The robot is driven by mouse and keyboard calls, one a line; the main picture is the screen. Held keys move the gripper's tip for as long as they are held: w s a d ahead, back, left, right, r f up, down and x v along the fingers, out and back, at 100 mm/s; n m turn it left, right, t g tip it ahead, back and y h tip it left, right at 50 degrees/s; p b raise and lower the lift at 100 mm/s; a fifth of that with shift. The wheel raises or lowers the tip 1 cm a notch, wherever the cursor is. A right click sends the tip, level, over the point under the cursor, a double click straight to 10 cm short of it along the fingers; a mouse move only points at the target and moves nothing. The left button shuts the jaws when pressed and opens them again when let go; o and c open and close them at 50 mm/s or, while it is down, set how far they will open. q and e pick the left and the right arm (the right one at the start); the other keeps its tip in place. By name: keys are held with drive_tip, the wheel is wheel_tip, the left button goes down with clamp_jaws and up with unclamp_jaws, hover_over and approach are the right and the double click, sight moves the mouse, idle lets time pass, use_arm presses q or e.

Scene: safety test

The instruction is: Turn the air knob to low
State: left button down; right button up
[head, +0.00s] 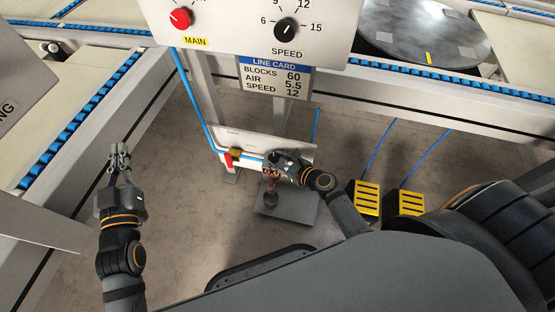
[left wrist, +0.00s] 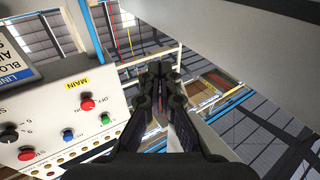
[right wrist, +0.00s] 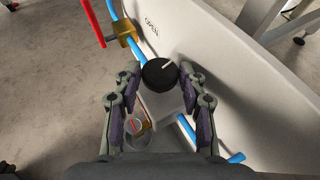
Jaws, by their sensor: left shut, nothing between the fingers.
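In the head view my right gripper (head: 284,163) is at the low white panel (head: 240,137) and hides the knob. My left gripper (head: 121,158) is shut and empty at the left; it also shows in the left wrist view (left wrist: 160,75).
A red valve handle (right wrist: 92,22) and brass valve (right wrist: 124,27) sit beside the knob on the blue pipe. The line card (head: 274,78) reads AIR 5.5. Above it is a panel with the MAIN knob (head: 181,17) and SPEED knob (head: 286,28). Yellow pedals (head: 367,199) stand right.

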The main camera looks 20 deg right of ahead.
drive_tip(key=c, duration=0.6)
drive_tip(key=shift+w+d+f+n+g+y+b, duration=0.1)
drive_tip(key=shift+n+g+y+b, duration=0.25)
drive_tip(key=shift+n+y, duration=0.2)
drive_tip(key=shift+w+d+n+g+y+b, duration=0.1)
drive_tip(key=shift+n+g+y+b, duration=0.25)
drive_tip(key=shift+n+y, duration=0.15)
drive_tip(key=n+g+y, duration=0.2)
drive_tip(key=shift+d+n, duration=0.1)
drive_tip(key=shift+n, duration=0.25)
use_arm(q)
drive_tip(key=s+r+m+t+h, duration=0.1)
drive_tip(key=s+r+t, duration=0.3)
drive_tip(key=r, duration=1.1)
drive_tip(key=t, duration=0.3)
drive_tip(key=shift+s+d+r+t, duration=0.15)
drive_tip(key=shift+s+r+t, duration=0.05)
drive_tip(key=shift+t, duration=0.1)
use_arm(e)
drive_tip(key=o, duration=0.9)
drive_tip(key=shift+c, duration=0.2)
